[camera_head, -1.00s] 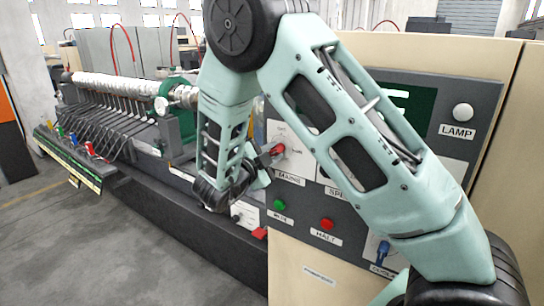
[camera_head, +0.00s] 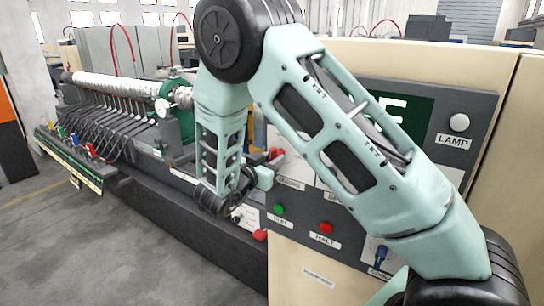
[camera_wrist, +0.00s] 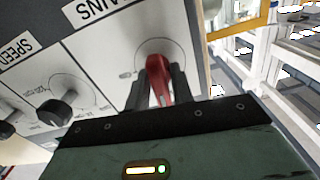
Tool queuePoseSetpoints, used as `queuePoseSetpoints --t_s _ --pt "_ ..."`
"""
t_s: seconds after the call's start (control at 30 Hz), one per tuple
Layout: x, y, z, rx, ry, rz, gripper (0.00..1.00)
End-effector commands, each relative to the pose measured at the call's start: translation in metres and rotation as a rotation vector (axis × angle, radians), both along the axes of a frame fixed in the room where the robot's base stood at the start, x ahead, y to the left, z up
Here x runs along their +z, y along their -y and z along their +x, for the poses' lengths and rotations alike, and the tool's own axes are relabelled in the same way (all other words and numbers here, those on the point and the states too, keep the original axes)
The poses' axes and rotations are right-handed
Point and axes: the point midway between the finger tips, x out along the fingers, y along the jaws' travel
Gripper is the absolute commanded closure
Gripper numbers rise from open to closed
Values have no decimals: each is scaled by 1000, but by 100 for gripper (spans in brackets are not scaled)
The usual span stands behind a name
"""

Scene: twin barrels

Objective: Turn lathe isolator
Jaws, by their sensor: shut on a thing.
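The isolator is a red handle (camera_wrist: 159,80) on a round dial under the label ending in "AINS" on the grey control panel. In the wrist view, the two dark fingers of my gripper (camera_wrist: 160,78) sit on either side of the handle and are shut on it. In the head view, the red handle (camera_head: 276,153) shows only in part, left of the panel's middle. My arm and wrist hide most of its dial. My gripper (camera_head: 268,163) reaches it from the lower left.
A black SPEED knob (camera_wrist: 65,105) sits beside the isolator. A green button (camera_head: 279,209), a red HALT button (camera_head: 326,228), a blue switch (camera_head: 381,254) and a white lamp (camera_head: 459,122) are on the panel. The lathe bed with a long shaft (camera_head: 120,88) extends left. Floor at left is clear.

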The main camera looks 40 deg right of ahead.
Motion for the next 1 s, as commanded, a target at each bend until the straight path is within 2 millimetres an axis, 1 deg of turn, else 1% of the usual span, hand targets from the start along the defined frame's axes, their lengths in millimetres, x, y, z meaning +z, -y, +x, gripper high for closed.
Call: queuePoseSetpoints --t_s 0.1,0.3,0.8,0.83,0.87,0.9,1.0 --pt "-1 -1 0 1 -54 -15 99" --pt "-1 -1 -1 1 -104 -34 99" --pt "-2 -1 0 1 -120 -38 99" --pt "-2 -1 0 1 -120 -38 74" --pt "-2 -1 0 1 -120 -39 65" --pt "-2 -1 0 1 -120 -39 64" --pt "-1 -1 0 1 -118 -40 64"
